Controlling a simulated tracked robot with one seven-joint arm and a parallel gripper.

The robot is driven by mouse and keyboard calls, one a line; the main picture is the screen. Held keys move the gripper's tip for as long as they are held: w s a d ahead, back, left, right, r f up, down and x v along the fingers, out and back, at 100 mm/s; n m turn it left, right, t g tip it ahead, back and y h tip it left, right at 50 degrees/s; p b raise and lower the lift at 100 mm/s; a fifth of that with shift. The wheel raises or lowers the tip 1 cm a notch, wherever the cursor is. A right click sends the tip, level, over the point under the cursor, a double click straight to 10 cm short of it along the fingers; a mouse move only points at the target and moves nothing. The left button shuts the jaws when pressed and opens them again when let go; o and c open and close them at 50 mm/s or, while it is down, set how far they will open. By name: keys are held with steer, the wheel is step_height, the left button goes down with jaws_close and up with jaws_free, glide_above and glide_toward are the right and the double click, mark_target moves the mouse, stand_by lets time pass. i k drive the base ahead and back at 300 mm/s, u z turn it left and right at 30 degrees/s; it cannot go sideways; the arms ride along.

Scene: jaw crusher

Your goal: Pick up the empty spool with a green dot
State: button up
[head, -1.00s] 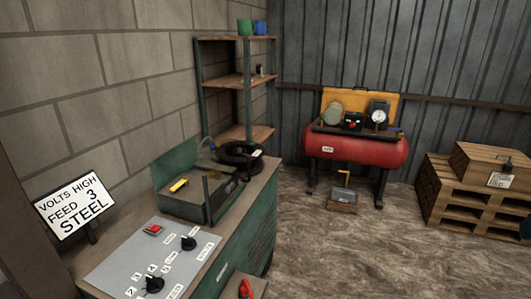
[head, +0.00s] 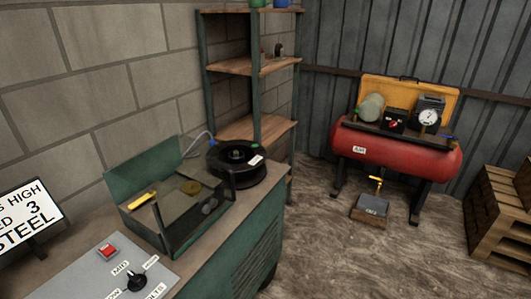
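A black spool (head: 238,163) lies flat on the far end of the green bench, just behind the open green box. A small green spot (head: 255,146) and a white tag (head: 256,160) show on its upper right. I cannot tell whether the spool is empty. My gripper is not in the head view.
The green box (head: 178,242) with a raised lid stands on the bench, before the spool. A control panel (head: 95,270) and a sign (head: 28,218) are nearer. A shelf (head: 254,67) stands behind; a red compressor (head: 400,155) and pallets (head: 500,222) are right.

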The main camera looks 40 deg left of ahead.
mark_target(250, 168)
steer(key=u, duration=0.25)
steer(key=i, duration=1)
steer(key=u, duration=1.2)
steer(key=i, duration=0.8)
steer(key=u, duration=0.55)
steer(key=k, duration=0.75)
steer(key=u, duration=0.2)
steer(key=i, duration=0.85)
steer(key=z, duration=0.1)
